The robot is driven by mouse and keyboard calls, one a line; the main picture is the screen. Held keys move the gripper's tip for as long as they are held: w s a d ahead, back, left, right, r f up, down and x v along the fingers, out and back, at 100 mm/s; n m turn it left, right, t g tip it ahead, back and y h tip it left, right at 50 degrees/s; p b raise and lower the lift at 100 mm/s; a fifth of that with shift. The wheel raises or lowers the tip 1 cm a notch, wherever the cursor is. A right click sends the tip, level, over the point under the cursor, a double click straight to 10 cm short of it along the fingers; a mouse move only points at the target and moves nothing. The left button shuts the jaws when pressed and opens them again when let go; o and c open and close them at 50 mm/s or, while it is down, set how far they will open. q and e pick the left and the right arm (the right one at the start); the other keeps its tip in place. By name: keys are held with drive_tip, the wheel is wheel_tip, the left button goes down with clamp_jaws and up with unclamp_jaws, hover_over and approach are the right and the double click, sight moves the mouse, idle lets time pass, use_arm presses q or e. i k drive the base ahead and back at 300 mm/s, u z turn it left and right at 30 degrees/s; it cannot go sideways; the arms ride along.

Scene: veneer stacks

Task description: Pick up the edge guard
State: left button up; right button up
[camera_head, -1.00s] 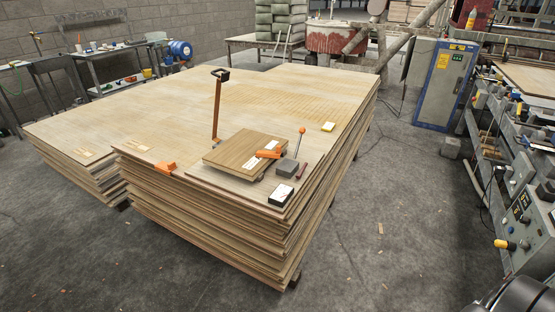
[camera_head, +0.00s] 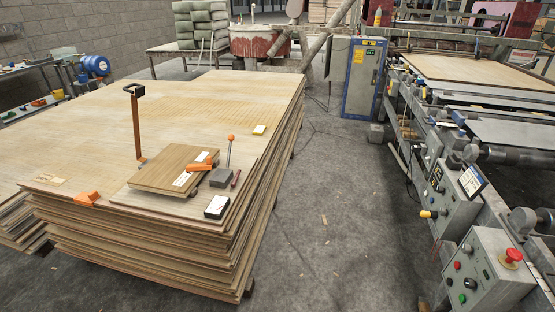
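An orange block (camera_head: 87,198) sits on the near edge of the large veneer stack (camera_head: 150,250), left of the small board; it looks like the edge guard. A second orange piece (camera_head: 200,167) lies on the right part of the small wooden board (camera_head: 160,178), partly over a white label. Neither of my grippers shows in the head view.
Around the board are a grey block (camera_head: 221,178), a white-topped black box (camera_head: 217,207), a dark red stick (camera_head: 236,178), an orange-knobbed rod (camera_head: 229,150) and a tall brown strap-like post (camera_head: 136,125). A machine (camera_head: 465,200) stands right. The floor between (camera_head: 320,230) is mostly clear.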

sight(201, 166)
drive_tip(key=z, duration=0.55)
drive_tip(key=i, duration=4)
drive_tip(key=u, duration=3)
